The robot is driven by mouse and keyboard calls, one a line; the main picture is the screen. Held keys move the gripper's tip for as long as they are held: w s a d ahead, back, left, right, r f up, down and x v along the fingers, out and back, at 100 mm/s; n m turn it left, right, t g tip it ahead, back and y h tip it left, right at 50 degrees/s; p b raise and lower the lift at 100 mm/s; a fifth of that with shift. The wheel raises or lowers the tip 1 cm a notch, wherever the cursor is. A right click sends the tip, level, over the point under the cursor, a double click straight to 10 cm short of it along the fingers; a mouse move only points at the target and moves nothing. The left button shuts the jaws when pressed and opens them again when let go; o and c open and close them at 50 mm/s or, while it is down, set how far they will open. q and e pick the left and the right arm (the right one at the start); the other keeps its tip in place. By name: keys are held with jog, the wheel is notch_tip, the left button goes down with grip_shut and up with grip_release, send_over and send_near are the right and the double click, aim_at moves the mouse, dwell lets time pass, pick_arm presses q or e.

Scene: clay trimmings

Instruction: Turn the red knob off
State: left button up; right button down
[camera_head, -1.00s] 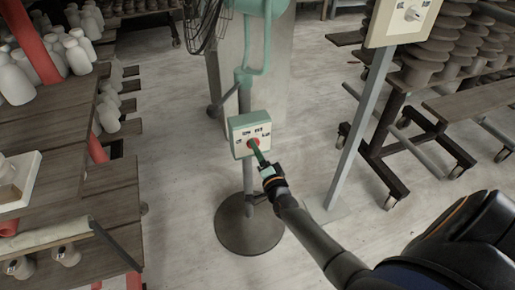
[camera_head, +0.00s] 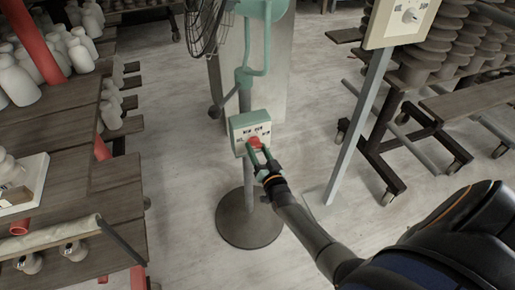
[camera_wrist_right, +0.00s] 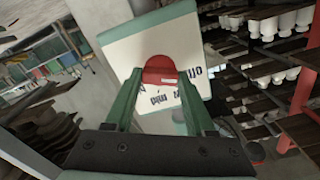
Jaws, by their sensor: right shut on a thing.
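The red knob (camera_head: 255,143) is on the face of a pale control box with green edges (camera_head: 236,131), fixed to the stand of a green fan. In the right wrist view the knob (camera_wrist_right: 160,70) sits between the two green fingertips of my right gripper (camera_wrist_right: 160,82), which is shut on it. In the head view my right gripper (camera_head: 261,153) reaches the knob from the lower right. Printed labels show on the box face around the knob, upside down in the wrist view and partly hidden. My left gripper is not in view.
The fan's round base (camera_head: 249,218) stands on the floor. A grey post with a pale dial panel (camera_head: 403,20) stands to the right, near a wheeled rack of stacked brown plates. A wooden shelf with white bottles (camera_head: 16,82) is at the left.

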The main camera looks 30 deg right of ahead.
jog(key=shift+n, duration=0.3)
jog(key=shift+c, duration=1.2)
grip_release()
jog(key=shift+s, duration=0.25)
jog(key=p+v, duration=0.2)
jog(key=v, duration=1)
jog(key=shift+p, duration=0.35)
